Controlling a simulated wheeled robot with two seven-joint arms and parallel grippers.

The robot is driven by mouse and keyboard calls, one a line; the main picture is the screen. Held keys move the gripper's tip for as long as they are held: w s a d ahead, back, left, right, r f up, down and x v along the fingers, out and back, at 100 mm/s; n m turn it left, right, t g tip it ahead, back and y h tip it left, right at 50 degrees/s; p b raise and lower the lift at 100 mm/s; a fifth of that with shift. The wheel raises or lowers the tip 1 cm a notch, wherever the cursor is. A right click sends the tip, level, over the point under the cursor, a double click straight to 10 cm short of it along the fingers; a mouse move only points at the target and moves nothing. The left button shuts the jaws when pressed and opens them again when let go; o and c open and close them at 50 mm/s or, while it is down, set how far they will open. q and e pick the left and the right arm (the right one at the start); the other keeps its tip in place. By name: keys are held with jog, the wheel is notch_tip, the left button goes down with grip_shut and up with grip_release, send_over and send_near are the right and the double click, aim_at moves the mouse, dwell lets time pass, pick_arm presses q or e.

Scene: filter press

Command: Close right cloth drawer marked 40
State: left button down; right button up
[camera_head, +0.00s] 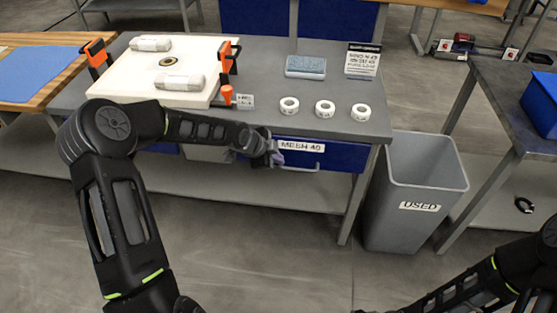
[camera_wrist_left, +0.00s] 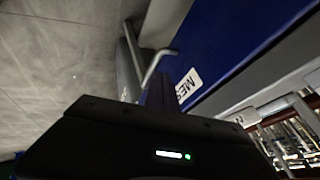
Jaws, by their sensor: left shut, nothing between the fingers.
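The right cloth drawer has a blue front (camera_head: 345,157) with a white label reading MESH 40 and a pale bar handle, under the grey bench's front edge. In the left wrist view its blue front (camera_wrist_left: 220,38) runs diagonally, with part of the label and the handle showing. How far the drawer stands out is hard to tell. My left gripper (camera_head: 276,158) is shut and empty at the left end of the label, close to the drawer front. Its fingers (camera_wrist_left: 157,92) show beside the handle and label; I cannot tell if they touch. My right gripper is out of view; only its arm shows lower right.
The grey bench (camera_head: 270,110) carries a white board, orange clamps, several rolls and a blue pad. Another table (camera_head: 490,85) is at the right. The floor in front is clear.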

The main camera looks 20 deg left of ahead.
pick_arm(q)
jog(key=v, duration=0.7)
jog(key=shift+p, duration=0.4)
jog(key=shift+r, duration=0.1)
jog(key=s+d+f+n+h, duration=0.1)
jog(key=s+d+f+n, duration=0.85)
jog(key=f+n, duration=0.35)
jog(key=s+d+f+n+g, duration=0.1)
jog(key=s+d+f+g, duration=0.2)
jog(key=s+d, duration=0.3)
jog(key=s+d+f+n+g, duration=0.1)
jog(key=s+d+f+g, duration=0.2)
jog(key=s, duration=1.2)
jog(key=d+f, duration=0.3)
jog(key=shift+s+f+n, duration=0.2)
jog(key=shift+f+n, duration=0.1)
jog(key=shift+n, duration=0.1)
